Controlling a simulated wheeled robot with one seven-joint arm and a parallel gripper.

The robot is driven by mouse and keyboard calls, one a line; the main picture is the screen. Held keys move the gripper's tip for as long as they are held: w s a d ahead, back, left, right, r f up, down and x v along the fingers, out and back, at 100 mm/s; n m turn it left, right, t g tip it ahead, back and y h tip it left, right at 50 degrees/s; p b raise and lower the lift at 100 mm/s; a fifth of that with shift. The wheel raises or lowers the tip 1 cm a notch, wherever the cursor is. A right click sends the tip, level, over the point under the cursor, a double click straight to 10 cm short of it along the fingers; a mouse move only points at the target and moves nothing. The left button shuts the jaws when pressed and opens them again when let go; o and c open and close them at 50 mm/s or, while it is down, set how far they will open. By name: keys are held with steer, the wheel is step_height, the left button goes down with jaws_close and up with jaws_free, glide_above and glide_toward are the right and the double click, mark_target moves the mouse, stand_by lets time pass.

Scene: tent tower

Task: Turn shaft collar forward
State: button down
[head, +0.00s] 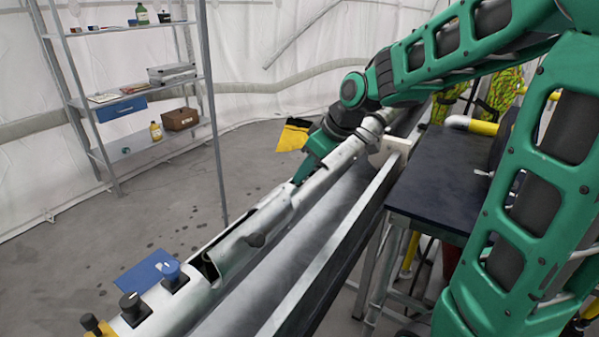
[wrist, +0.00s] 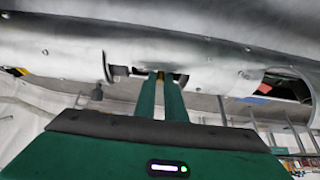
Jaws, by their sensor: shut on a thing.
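A long grey metal tube (head: 240,240) runs diagonally through the head view, with cut-out slots along its top. In the head view my gripper (head: 300,178) reaches down to the tube's far half. In the wrist view my gripper's two green fingers (wrist: 165,80) are close together, with their tips in a slot of the tube (wrist: 215,60). They are shut on a small part of the shaft collar, and a brass-coloured sliver (wrist: 159,84) shows between them. The rest of the collar is hidden by the fingers and tube wall.
A dark table (head: 450,180) stands to the right, close to my arm. A metal shelf rack (head: 135,99) is at the left.

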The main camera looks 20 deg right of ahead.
steer(key=shift+s+d+f, duration=0.1)
steer(key=shift+d+f, duration=0.05)
steer(key=shift+f, duration=0.05)
steer(key=c, duration=1.8)
jaws_free()
steer(key=shift+r, duration=0.2)
steer(key=shift+s+d+r, duration=0.1)
steer(key=shift+r, duration=0.25)
steer(key=v, duration=0.9)
steer(key=shift+s+d+r, duration=0.15)
steer(key=shift+s+r, duration=0.05)
steer(key=shift+s, duration=0.05)
